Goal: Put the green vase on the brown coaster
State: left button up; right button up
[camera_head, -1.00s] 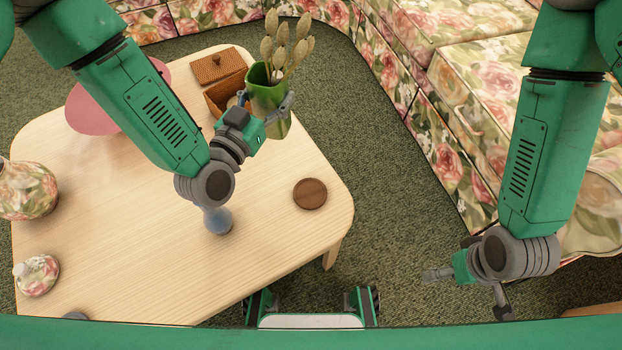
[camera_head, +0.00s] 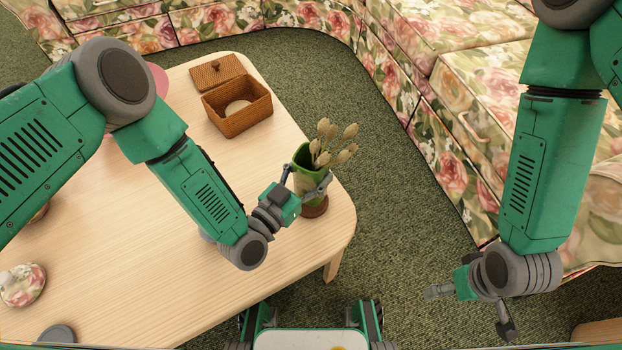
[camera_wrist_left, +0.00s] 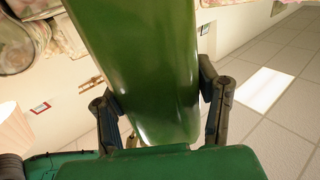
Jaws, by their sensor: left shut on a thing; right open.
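The green vase (camera_head: 302,179) with dried seed heads is upright near the right edge of the wooden table (camera_head: 130,230). My left gripper (camera_head: 307,185) is shut around the vase's side. The vase fills the middle of the left wrist view (camera_wrist_left: 140,70), with a finger on each side. The brown coaster (camera_head: 316,209) shows below the vase, partly hidden by it. The vase's base appears over or on the coaster; I cannot tell whether they touch. My right gripper (camera_head: 475,303) is open and empty, off to the right over the carpet.
A wicker box (camera_head: 238,120) stands open at the back of the table, its lid (camera_head: 216,71) beside it. A floral lidded jar (camera_head: 22,285) is at the left. A floral sofa (camera_head: 480,110) lies right of the table. Carpet separates them.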

pick_arm(q)
notch_tip(320, 180, down, 3)
jog(key=shift+r+b, duration=0.1)
jog(key=shift+b, duration=0.4)
jog(key=o, duration=1.4)
jog(key=shift+c, duration=0.2)
jog(key=shift+s+a, duration=0.15)
jog(key=p+v, duration=0.4)
jog(key=v, duration=0.7)
jog(key=shift+s+a, duration=0.2)
jog(key=shift+s, duration=0.05)
